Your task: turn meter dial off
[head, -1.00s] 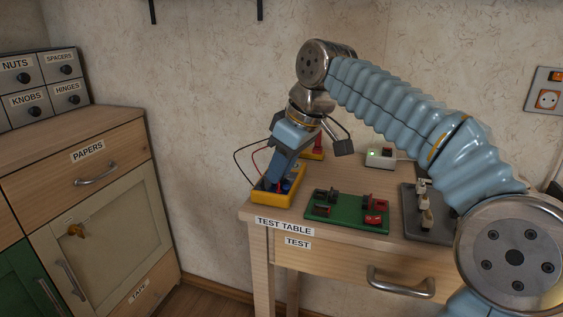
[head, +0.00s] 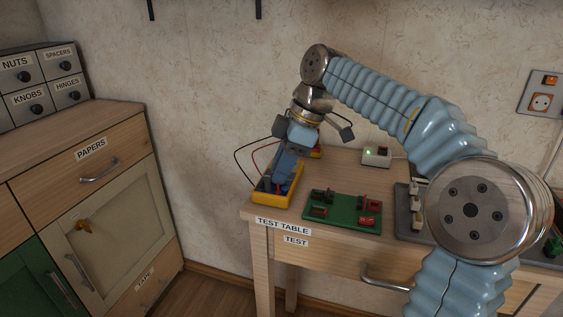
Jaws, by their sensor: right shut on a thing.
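The yellow meter (head: 284,201) lies at the left end of the test table, with a black and a red lead looping up behind it. Its dial is hidden behind my right gripper (head: 279,184). My right gripper points down at the meter's face, its fingers shut on what looks like the dial, though the contact is hard to see. Which way the dial points cannot be told. My left gripper is out of view.
A green board (head: 342,208) with several small parts sits right of the meter. A grey device (head: 408,212) stands further right, partly behind my arm. The papers cabinet (head: 112,165) is at the left.

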